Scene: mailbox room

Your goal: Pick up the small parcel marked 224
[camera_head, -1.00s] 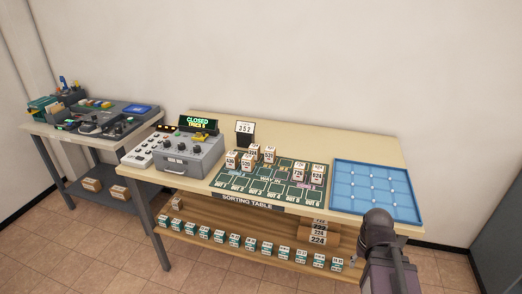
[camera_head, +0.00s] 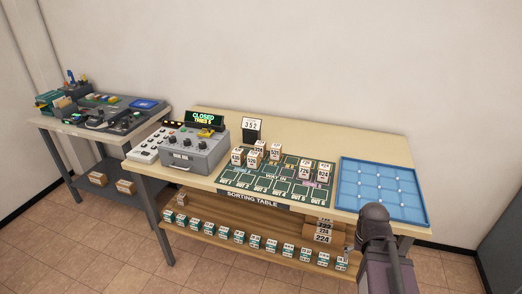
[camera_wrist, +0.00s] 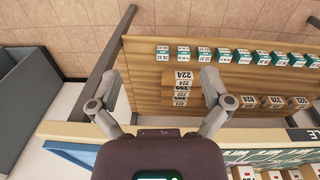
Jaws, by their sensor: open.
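A small white-labelled parcel reading 224 (camera_head: 322,239) is on the stepped right part of the lower shelf of the sorting table. In the wrist view the 224 label (camera_wrist: 184,76) appears upside down, above several other numbered labels. My gripper (camera_wrist: 158,90) is open and empty. Its two fingers are spread wide, with the 224 parcel between them in the picture, nearer the right finger. The parcel looks apart from both fingers. In the head view my arm covers the shelf's right end and the fingers are hardly visible.
Several small teal-and-white parcels (camera_head: 238,237) line the lower shelf's front edge. Numbered parcels (camera_head: 254,157) stand on the green mat above. A blue tray (camera_head: 352,211) is at the tabletop's right end. A table leg (camera_wrist: 105,65) rises left of my gripper in the wrist view.

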